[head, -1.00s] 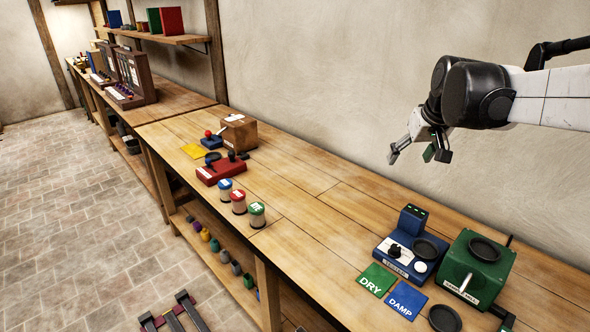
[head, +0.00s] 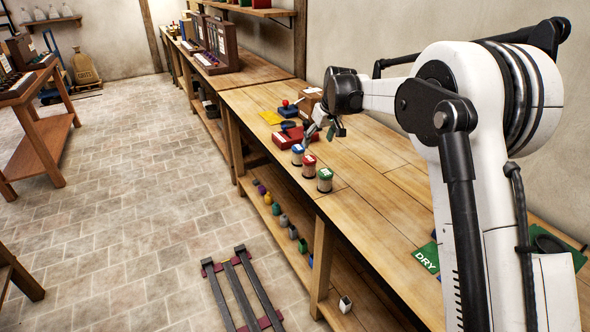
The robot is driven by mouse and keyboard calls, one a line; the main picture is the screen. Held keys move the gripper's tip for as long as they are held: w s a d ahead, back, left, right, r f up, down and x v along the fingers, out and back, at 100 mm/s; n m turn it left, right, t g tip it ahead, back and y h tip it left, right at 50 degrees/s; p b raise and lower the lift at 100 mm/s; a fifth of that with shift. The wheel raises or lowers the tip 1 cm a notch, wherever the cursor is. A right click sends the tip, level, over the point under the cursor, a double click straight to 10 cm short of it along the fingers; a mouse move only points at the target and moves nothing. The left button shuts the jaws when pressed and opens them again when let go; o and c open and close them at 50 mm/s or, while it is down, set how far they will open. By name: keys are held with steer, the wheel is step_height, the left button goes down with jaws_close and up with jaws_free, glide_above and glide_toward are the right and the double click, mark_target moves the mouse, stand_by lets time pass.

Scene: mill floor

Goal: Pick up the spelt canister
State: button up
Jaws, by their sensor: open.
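Three small canisters stand upright in a row near the front edge of the workbench: a blue-topped canister (head: 297,157), a red-topped canister (head: 308,168) and a green-topped canister (head: 325,182). The labels are too small to read, so I cannot tell which one is spelt. My gripper (head: 322,132) is open and empty. It hangs in the air over the bench, just above and behind the canisters in the picture, apart from them.
A green DRY card (head: 427,257) lies on the near bench (head: 375,190). Small coloured items fill the shelf below. The bench right of the canisters is clear.

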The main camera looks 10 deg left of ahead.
mark_target(310, 159)
steer(key=x, duration=0.7)
steer(key=shift+w+f, duration=0.2)
steer(key=shift+f, duration=0.1)
steer(key=shift+x, duration=2.75)
steer(key=shift+s, duration=0.1)
steer(key=c, duration=1.4)
